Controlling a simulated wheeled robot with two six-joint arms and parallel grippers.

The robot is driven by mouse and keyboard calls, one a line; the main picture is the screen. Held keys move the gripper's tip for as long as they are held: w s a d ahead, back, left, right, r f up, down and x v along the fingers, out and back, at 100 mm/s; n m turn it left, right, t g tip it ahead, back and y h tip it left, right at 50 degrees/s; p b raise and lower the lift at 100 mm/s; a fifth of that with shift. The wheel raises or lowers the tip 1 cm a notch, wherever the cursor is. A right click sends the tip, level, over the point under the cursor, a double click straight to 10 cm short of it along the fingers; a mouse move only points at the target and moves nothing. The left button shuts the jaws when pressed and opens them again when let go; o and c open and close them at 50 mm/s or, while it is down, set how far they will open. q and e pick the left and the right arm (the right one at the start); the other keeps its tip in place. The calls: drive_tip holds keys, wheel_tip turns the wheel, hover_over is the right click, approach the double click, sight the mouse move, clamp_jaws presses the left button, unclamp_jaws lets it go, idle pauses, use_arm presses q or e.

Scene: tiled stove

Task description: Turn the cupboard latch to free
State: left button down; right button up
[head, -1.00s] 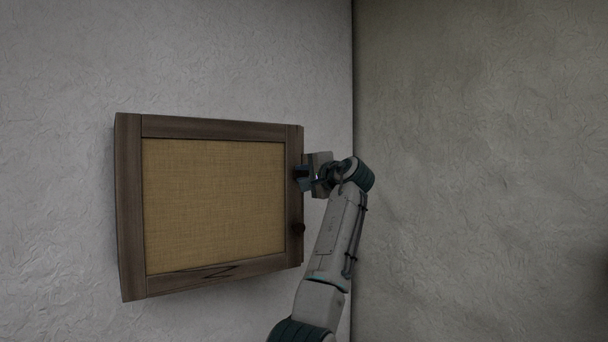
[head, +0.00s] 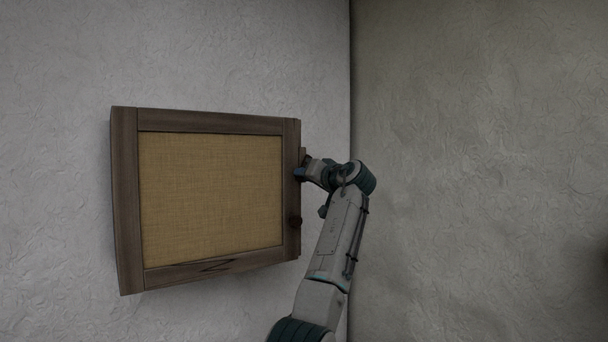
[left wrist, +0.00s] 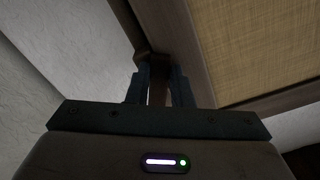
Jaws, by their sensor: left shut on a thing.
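The wooden cupboard (head: 128,205) hangs on the wall with its door shut. Its latch (head: 302,155) is a small brown piece at the upper right edge of the frame, mostly hidden by my gripper. My left gripper (head: 301,173) is at that edge, shut on the latch. In the left wrist view the two dark fingers (left wrist: 159,92) stand on either side of the brown latch bar (left wrist: 157,94), beside the door frame (left wrist: 185,50). My right gripper is in neither view.
A dark round knob (head: 295,221) sits on the door's right stile, below my gripper. The door has a woven tan panel (head: 210,200). The space in front of the door is clear.

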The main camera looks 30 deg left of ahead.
use_arm(q)
drive_tip(key=shift+w+d+f+n+p, duration=0.15)
drive_tip(key=shift+w+n, duration=0.1)
drive_tip(key=shift+n, duration=0.7)
drive_tip(key=shift+w+d+f+n+p, duration=0.1)
drive_tip(key=shift+w+f+n, duration=0.1)
drive_tip(key=shift+n, duration=0.8)
drive_tip(key=shift+w+d+f+n+p, duration=0.15)
drive_tip(key=shift+w+n, duration=0.1)
drive_tip(key=shift+n, duration=0.7)
drive_tip(key=c, duration=1.3)
unclamp_jaws()
drive_tip(key=shift+r, duration=0.15)
